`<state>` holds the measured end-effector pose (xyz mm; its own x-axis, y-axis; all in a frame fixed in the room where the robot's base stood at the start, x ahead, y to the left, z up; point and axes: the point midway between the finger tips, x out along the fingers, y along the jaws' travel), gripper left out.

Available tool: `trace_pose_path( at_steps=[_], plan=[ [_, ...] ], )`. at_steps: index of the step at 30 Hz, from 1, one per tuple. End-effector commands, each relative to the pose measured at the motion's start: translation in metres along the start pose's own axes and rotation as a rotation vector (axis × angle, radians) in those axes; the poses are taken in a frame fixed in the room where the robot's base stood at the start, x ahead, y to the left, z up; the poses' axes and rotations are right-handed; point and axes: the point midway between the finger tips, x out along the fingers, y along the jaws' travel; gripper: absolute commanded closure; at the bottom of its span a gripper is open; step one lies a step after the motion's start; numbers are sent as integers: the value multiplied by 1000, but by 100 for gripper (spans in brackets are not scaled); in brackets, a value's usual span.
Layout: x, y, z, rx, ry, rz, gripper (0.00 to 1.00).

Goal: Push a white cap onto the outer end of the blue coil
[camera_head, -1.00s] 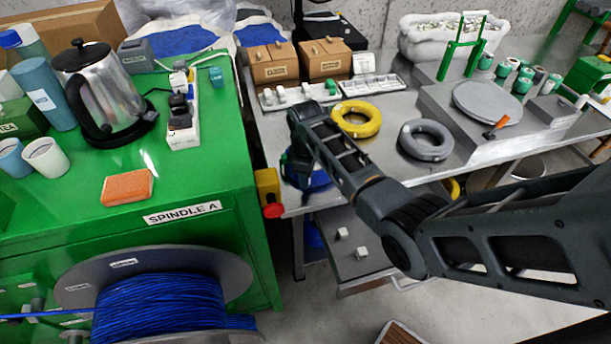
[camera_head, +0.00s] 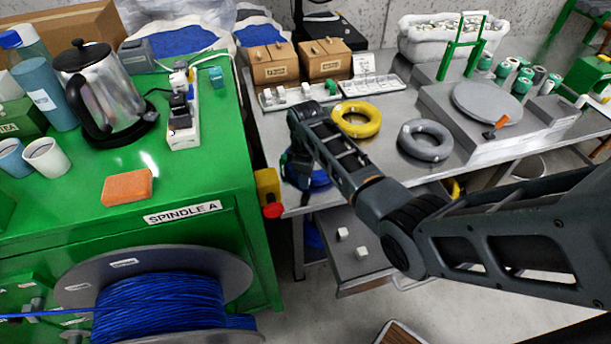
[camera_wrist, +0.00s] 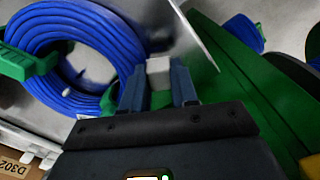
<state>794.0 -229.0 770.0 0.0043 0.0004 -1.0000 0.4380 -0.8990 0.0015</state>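The blue coil (camera_head: 318,179) lies on the metal table's near left corner in the head view, mostly hidden behind my arm. In the wrist view the blue coil (camera_wrist: 90,15) fills the upper left, with green ties (camera_wrist: 28,62) around it. My gripper (camera_wrist: 158,82) has its two fingers on either side of a white cap (camera_wrist: 158,68), which looks pinched at the fingertips. The cap is close to the coil's right side; whether it touches a cable end cannot be told. Two white pieces (camera_head: 342,234) lie on the lower metal shelf.
A yellow coil (camera_head: 355,108) and a grey coil (camera_head: 425,152) lie on the metal table. White trays (camera_head: 268,100) with small parts stand behind. The green cabinet (camera_head: 215,240) and a red button (camera_head: 272,211) are left of the table corner.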

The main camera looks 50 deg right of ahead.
Motion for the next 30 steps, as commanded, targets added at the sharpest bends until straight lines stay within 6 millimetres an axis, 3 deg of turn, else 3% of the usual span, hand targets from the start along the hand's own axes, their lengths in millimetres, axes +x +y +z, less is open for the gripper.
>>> trace_pose_path(
  at_steps=[10, 20, 30],
  plan=[
    [6, -2, 2, 1, -4, -5, 42],
    [4, -2, 4, 3, -6, -6, 42],
    [-21, -1, 2, 2, -3, -2, 42]
  ],
)
